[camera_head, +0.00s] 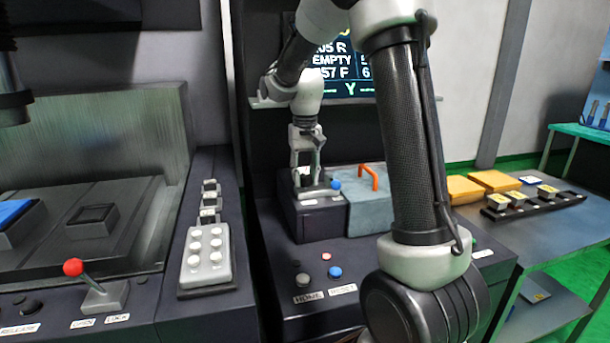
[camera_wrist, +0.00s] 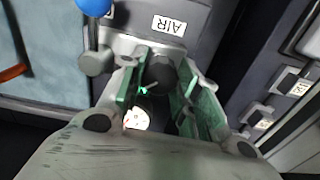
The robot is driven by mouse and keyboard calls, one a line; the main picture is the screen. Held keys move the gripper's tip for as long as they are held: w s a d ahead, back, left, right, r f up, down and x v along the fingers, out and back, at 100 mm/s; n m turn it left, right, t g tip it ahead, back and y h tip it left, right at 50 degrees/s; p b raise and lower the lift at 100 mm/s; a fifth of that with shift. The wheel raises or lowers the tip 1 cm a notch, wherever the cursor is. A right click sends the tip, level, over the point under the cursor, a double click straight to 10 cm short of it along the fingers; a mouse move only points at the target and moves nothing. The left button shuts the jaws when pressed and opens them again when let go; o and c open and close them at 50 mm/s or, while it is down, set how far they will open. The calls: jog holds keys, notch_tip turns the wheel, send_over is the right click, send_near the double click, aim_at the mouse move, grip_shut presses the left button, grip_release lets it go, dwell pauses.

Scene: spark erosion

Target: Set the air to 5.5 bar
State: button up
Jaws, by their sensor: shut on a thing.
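My gripper (camera_head: 306,175) points down at the top of a dark box (camera_head: 318,222) on the machine. In the wrist view its green-padded fingers (camera_wrist: 160,90) are shut on a dark round knob (camera_wrist: 160,72) beside the AIR label (camera_wrist: 169,25), which reads upside down. A small white round gauge (camera_wrist: 137,119) shows between the fingers; its reading is too small to make out. In the head view the knob and gauge are hidden by the gripper.
A blue-ball lever (camera_head: 335,185) stands close beside my gripper, also at the wrist view's top (camera_wrist: 94,6). A blue-grey box with an orange handle (camera_head: 369,178) is to the right. Buttons (camera_head: 335,272) sit in front. A screen (camera_head: 340,70) is behind, partly covered by my arm.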

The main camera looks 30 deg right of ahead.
aim_at(305, 176)
jog(key=shift+m, duration=0.7)
jog(key=o, duration=1.1)
jog(key=shift+c, duration=0.2)
jog(key=shift+r, duration=0.1)
notch_tip(305, 176, up, 12)
jog(key=shift+w, duration=0.1)
